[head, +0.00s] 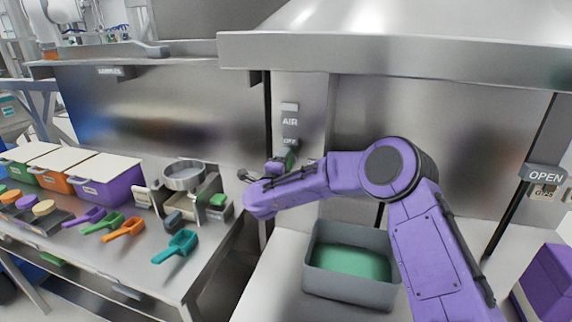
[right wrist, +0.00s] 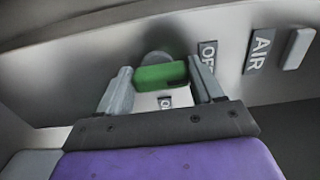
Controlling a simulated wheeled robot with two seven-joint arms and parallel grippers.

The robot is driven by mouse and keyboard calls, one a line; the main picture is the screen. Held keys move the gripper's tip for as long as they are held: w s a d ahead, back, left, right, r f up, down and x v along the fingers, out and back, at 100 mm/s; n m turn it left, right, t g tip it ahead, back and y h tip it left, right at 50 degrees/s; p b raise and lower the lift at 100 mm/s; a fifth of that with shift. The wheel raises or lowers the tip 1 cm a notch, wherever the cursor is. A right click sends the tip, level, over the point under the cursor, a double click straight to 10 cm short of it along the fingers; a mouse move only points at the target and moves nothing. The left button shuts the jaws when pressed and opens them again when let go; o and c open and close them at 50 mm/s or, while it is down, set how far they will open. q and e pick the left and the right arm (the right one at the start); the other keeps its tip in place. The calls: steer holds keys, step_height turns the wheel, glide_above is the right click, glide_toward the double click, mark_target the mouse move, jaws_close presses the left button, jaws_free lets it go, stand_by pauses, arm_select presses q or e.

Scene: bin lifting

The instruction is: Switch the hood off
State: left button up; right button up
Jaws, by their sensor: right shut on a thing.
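The hood (head: 400,52) is a wide steel canopy across the top of the head view. A green switch handle (head: 292,157) sits on the steel post below its left end, under an AIR sign (head: 290,121) and a partly hidden OFF label (head: 290,141). My right gripper (head: 284,162) is at this handle, partly hidden by my purple wrist. In the right wrist view, the green handle (right wrist: 160,76) is between the two grey fingers, and my right gripper (right wrist: 162,84) is shut on it. The handle lies nearly crosswise in that view. My left gripper is not in view.
A grey bin (head: 318,282) with green contents stands under the hood, below my right arm. The left bench (head: 140,276) holds lidded coloured boxes, scoops and a round metal sieve (head: 184,174). An OPEN sign (head: 546,177) is at the right.

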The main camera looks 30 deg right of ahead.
steer(key=shift+a+f, duration=0.1)
steer(key=o, duration=0.8)
steer(key=shift+c, duration=0.2)
steer(key=o, duration=0.3)
steer(key=shift+w, duration=0.1)
steer(key=b+v, duration=0.3)
steer(key=v, duration=0.7)
steer(key=shift+s+a+b, duration=0.25)
steer(key=shift+b, duration=0.05)
